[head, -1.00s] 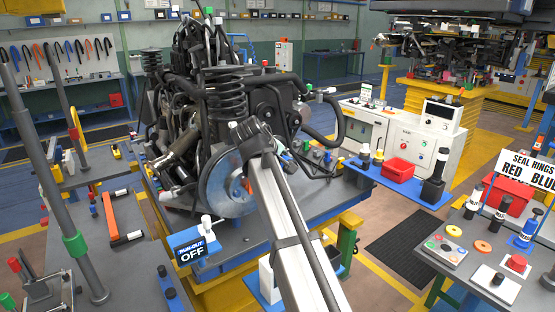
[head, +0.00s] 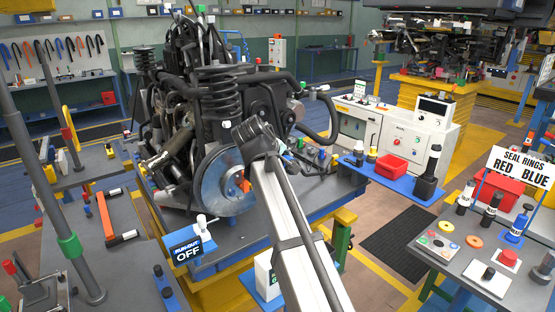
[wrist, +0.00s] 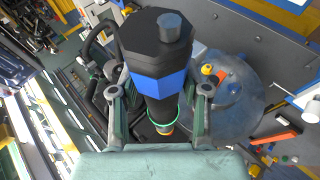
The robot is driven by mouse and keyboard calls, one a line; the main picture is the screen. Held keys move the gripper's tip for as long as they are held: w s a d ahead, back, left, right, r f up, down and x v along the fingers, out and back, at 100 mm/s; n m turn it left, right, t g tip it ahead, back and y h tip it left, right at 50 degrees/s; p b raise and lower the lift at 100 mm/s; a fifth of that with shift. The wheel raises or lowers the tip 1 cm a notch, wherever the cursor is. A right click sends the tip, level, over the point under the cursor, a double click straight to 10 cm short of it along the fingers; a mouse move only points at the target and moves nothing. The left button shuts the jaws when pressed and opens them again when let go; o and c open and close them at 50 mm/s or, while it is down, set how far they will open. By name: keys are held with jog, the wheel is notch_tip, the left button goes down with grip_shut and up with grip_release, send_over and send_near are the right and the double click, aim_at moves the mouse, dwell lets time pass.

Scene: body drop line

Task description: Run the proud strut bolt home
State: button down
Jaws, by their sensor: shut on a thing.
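My gripper (wrist: 160,104) is shut on a black tool (wrist: 150,45) with a blue band and a thin green ring near its lower end. The tool's lower end points down toward the drivetrain unit. In the head view my arm's upper links hide the gripper and tool. The strut (head: 222,92), with its black coil spring, stands above the brake disc (head: 209,182). A small pale round part (head: 227,124) shows below the spring; I cannot tell whether it is the proud bolt. The disc also shows in the wrist view (wrist: 240,112), right of the tool.
A left bench holds an orange-and-black tool (head: 108,215) and upright posts. A seal-ring bench (head: 420,265) is at right. A dark floor mat (head: 400,243) lies clear between.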

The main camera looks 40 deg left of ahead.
jog(key=s+d+r+p, duration=0.2)
jog(key=d+r+p, duration=0.1)
jog(key=d, duration=0.5)
jog(key=shift+s+d+r+p, duration=0.2)
jog(key=shift+d+r+p, duration=0.1)
jog(key=shift+r, duration=0.15)
dwell(0.8)
